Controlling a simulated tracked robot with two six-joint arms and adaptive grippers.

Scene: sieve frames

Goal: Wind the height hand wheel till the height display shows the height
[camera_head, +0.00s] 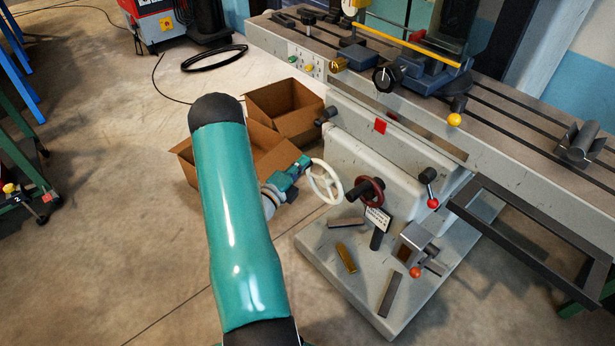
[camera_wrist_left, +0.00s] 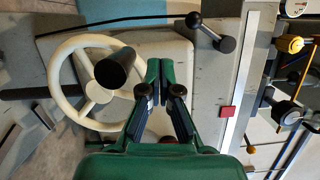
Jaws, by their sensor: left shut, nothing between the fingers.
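A white spoked hand wheel (camera_head: 325,182) stands on the front of the grey machine, and a dark red hand wheel (camera_head: 365,191) is to its right. I cannot tell from the frames which one sets the height. My left gripper (camera_head: 302,164) is just left of the white wheel. In the left wrist view the white wheel (camera_wrist_left: 57,72) has a dark handle knob (camera_wrist_left: 115,69) standing out from it. There the left gripper (camera_wrist_left: 164,70) is shut and empty, to the right of the knob and apart from it. No height display can be read. My right gripper is out of view.
A small sign (camera_head: 378,217) stands below the red wheel. A lever with a red ball (camera_head: 432,203) and a dark open frame (camera_head: 535,235) are further right. Loose bars lie on the machine's foot (camera_head: 345,290). Open cardboard boxes (camera_head: 285,105) stand behind my left arm.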

